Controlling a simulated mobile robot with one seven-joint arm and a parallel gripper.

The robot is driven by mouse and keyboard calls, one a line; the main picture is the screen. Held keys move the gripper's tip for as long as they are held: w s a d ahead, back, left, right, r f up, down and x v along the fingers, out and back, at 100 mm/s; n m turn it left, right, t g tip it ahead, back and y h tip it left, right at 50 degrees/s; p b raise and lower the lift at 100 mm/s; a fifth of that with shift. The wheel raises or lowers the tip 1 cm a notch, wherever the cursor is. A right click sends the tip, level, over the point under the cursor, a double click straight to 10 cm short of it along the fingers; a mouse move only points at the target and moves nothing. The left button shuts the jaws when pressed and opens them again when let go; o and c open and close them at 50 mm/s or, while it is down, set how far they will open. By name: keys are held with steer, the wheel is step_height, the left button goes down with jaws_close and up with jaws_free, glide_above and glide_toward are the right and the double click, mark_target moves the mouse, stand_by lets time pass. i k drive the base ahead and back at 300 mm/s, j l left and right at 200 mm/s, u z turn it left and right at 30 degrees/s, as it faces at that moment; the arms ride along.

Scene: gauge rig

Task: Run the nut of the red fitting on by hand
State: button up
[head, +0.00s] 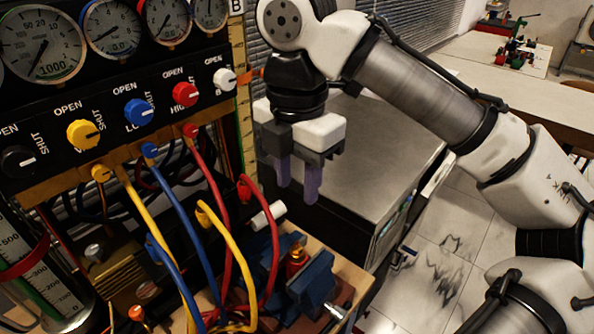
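A red hose (213,180) hangs from a red fitting (190,131) below the red knob on the panel. Another red hose end (244,190) shows lower right, beside a white cylinder. A small brass and red piece (297,260) stands upright between the blue jaws of a vise (312,283). I cannot tell which red piece carries the nut, nor how far any nut is threaded. My gripper (298,190) points down with its two purple-grey fingers apart and nothing between them. It is right of the panel, above the vise in the picture, and appears to touch nothing.
The gauge panel has black, yellow, blue, red (185,95) and white (225,78) knobs. A grey-topped cabinet (370,150) stands behind my gripper. Open floor lies at right.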

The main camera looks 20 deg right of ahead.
mark_target(297, 251)
steer(key=k, duration=1)
